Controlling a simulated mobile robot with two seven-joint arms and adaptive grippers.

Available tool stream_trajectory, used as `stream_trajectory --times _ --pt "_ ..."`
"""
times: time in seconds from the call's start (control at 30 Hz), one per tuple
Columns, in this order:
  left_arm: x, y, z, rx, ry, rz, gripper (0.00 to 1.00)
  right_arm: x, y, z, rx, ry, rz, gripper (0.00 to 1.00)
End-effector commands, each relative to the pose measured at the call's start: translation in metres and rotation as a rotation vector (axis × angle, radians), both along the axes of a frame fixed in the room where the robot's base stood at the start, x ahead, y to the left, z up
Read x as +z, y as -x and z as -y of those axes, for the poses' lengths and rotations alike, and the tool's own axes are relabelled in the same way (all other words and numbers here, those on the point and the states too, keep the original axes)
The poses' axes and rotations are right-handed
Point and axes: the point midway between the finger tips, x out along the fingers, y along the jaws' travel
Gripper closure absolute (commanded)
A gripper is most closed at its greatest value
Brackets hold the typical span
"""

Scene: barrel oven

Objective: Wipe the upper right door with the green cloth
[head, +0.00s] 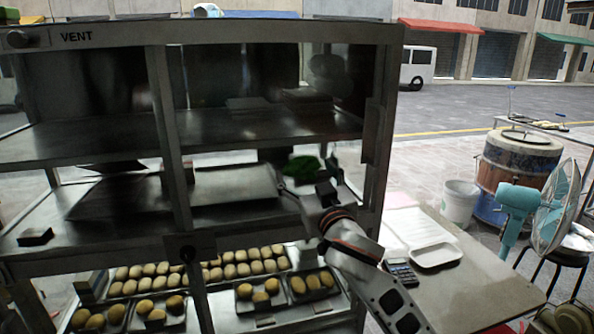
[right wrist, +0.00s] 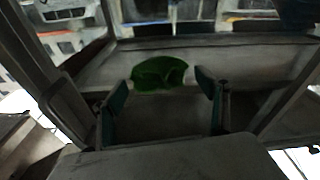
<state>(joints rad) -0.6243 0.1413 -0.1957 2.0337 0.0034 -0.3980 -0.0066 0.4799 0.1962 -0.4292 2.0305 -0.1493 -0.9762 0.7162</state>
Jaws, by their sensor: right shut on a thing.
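The oven cabinet (head: 265,38) fills the left and middle of the head view. Its upper right door (head: 262,85) appears as a dark, glossy pane between the central post and the right post. The green cloth (head: 304,166) is crumpled near the lower right of that pane. My right gripper (head: 318,190) is at the cloth, shut on it. In the right wrist view the cloth (right wrist: 160,72) shows between and beyond the fingertips (right wrist: 163,88). I cannot tell whether the cloth touches the pane. My left gripper is not in view.
Trays of round buns (head: 150,287) sit in the lower oven. To the right stands a table (head: 465,285) with a white tray (head: 430,242) and a calculator (head: 400,271). A teal fan (head: 553,205), a white bucket (head: 459,203) and a barrel (head: 513,170) stand farther right.

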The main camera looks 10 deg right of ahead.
Motion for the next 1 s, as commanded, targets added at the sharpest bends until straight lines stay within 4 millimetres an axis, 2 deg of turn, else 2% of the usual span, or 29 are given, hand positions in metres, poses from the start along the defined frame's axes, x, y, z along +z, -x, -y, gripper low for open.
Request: stream_trajectory --times 0.17,0.63,1.0 --pt "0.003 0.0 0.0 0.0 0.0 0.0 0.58 0.001 0.0 0.006 0.001 -0.002 0.001 0.43" --pt "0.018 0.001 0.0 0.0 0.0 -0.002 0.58 0.001 -0.004 0.041 0.001 -0.001 0.0 0.43" --pt "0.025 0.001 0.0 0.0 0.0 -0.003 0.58 0.0 -0.002 0.04 0.001 -0.003 0.0 0.43"
